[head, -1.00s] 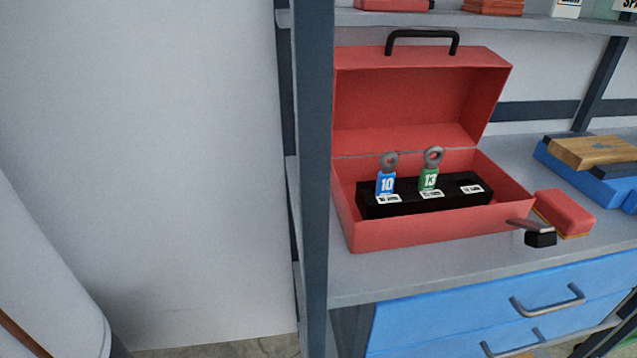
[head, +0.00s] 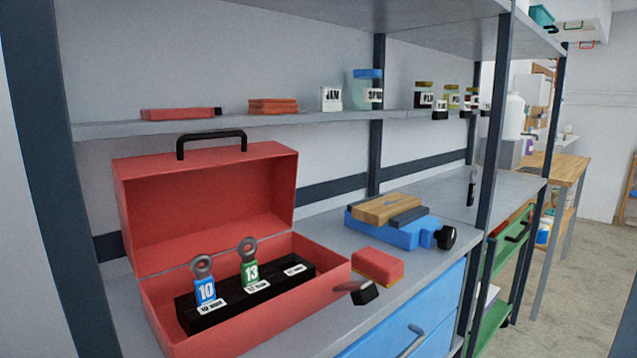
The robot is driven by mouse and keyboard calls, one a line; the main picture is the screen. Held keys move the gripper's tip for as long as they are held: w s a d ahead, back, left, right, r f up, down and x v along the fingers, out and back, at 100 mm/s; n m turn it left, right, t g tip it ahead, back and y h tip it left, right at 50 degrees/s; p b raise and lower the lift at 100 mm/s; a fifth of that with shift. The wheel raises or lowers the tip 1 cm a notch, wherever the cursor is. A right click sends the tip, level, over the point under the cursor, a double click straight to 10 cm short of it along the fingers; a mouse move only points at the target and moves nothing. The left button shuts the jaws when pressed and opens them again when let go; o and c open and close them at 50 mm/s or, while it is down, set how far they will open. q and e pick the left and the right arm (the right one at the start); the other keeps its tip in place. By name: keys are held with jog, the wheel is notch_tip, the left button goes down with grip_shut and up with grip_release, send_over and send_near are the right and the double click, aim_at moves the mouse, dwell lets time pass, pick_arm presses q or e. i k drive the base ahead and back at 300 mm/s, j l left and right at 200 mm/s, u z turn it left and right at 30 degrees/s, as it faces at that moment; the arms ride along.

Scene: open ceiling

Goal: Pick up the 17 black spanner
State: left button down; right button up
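An open red toolbox (head: 205,215) stands on the bench at the left of the head view. Inside it is a black rack (head: 240,296) with three white labels. A blue 10 spanner (head: 205,285) and a green 13 spanner (head: 250,268) stand in it. The third place, at the right label (head: 296,270), is empty. No number 17 is readable. A grey and black item (head: 364,293) lies at the bench's front edge, by the toolbox's right corner. A slim dark item (head: 471,188) is farther right on the bench. I cannot tell whether either is the spanner. Neither gripper is in view.
A red block (head: 377,264) and a blue tool with a wooden block (head: 388,209) on top lie right of the toolbox. Upright posts (head: 490,150) and an upper shelf (head: 300,118) with jars frame the bench. Open floor (head: 570,270) is at the right.

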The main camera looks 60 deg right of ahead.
aim_at(474, 173)
jog(key=z, duration=2.6)
jog(key=u, duration=0.6)
jog(key=i+l+u, duration=0.2)
jog(key=u, duration=0.15)
jog(key=i+l+u, duration=0.3)
jog(key=l+u, duration=0.35)
jog(key=i+l, duration=0.05)
jog(key=l, duration=0.05)
